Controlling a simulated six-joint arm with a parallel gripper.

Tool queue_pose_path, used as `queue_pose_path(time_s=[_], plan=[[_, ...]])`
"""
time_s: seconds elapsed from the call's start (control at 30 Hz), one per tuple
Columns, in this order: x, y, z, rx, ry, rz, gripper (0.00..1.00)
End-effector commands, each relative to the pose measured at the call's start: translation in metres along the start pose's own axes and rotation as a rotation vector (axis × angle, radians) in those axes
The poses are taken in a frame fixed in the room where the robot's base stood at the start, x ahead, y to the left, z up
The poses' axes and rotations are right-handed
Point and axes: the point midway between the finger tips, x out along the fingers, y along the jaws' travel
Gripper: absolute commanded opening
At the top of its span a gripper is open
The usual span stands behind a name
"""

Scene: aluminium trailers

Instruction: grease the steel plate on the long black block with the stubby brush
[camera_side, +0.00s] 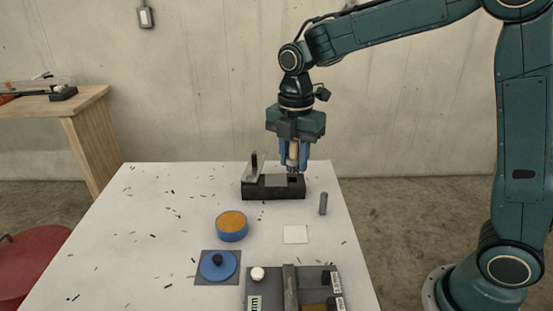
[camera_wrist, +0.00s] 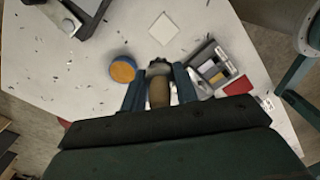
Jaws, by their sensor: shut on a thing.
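My gripper (camera_side: 293,163) is shut on the stubby brush (camera_side: 293,152), bristles down. In the wrist view the blue fingers (camera_wrist: 159,90) flank the wooden handle (camera_wrist: 159,95), with the dark brush head (camera_wrist: 158,68) beyond. The long black block (camera_side: 272,192) lies at the back of the table and carries the grey steel plate (camera_side: 272,182). In the side view the brush tip overlaps the block's right end. In the wrist view the block, partly cut off, shows at top left (camera_wrist: 65,22), apart from the brush tip. No contact with the plate is evident.
An open blue tub of orange-brown grease (camera_side: 232,226) stands in front of the block, beside a white square (camera_side: 295,234). A blue lid (camera_side: 217,265) and a labelled dark tray (camera_side: 270,278) are nearer.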

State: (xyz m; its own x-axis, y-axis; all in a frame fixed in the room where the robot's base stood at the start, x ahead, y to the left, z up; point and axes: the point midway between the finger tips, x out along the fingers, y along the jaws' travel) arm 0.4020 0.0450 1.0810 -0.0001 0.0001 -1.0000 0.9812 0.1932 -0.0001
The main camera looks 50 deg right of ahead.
Motion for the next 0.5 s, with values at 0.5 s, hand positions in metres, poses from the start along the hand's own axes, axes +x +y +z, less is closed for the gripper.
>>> queue_pose_path(time_s=[0.5], plan=[[0.048, 0.083, -0.039, -0.003, 0.0, -0.002, 0.07]])
